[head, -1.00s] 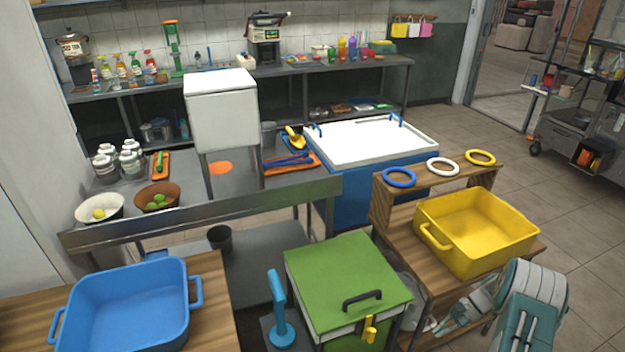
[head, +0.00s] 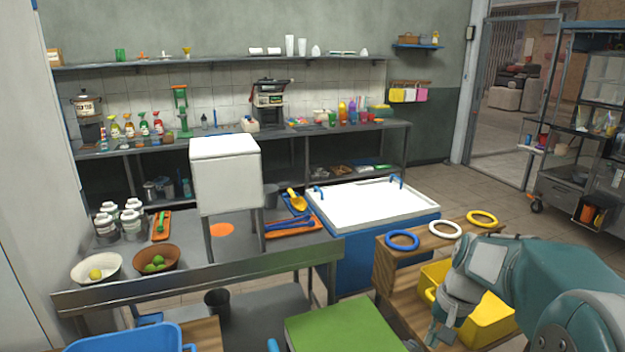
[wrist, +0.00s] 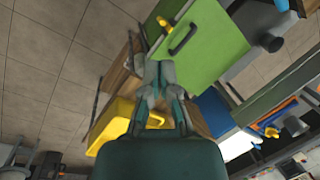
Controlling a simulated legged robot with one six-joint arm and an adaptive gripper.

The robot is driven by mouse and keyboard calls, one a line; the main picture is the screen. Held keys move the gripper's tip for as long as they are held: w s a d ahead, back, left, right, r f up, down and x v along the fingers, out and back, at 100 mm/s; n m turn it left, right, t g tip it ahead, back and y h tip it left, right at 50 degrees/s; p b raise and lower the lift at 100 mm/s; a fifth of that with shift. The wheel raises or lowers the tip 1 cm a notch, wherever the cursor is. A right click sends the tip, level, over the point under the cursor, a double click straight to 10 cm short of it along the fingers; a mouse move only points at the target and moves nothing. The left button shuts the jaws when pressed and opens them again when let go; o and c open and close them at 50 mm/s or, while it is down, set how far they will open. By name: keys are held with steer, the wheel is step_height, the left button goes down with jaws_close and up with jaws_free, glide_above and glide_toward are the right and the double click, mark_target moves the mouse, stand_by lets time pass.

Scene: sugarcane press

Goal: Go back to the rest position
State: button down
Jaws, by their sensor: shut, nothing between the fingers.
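My gripper (head: 438,332) hangs at the lower right of the head view, in front of the yellow bin (head: 490,318), which it and my teal arm partly cover. In the wrist view my gripper (wrist: 159,72) is shut with nothing between its fingers. There the yellow bin (wrist: 110,125) lies to its left and the green lid (wrist: 205,45) with its black handle to its upper right. My gripper appears apart from both.
Blue, white (head: 445,229) and yellow rings lie on the wooden shelf (head: 385,262). The white-topped blue chest (head: 375,205) stands behind. A blue bin (head: 125,340) is at lower left. A steel counter holds bowls and a white box (head: 226,175).

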steer(key=s+a+r+n+t+h, duration=0.1)
steer(key=s+a+r, duration=0.3)
steer(key=s, duration=0.5)
steer(key=s+a+r+n+t+h, duration=0.1)
steer(key=s+a+r+n+t, duration=0.3)
steer(key=s, duration=0.5)
steer(key=shift+s+t+h, duration=0.3)
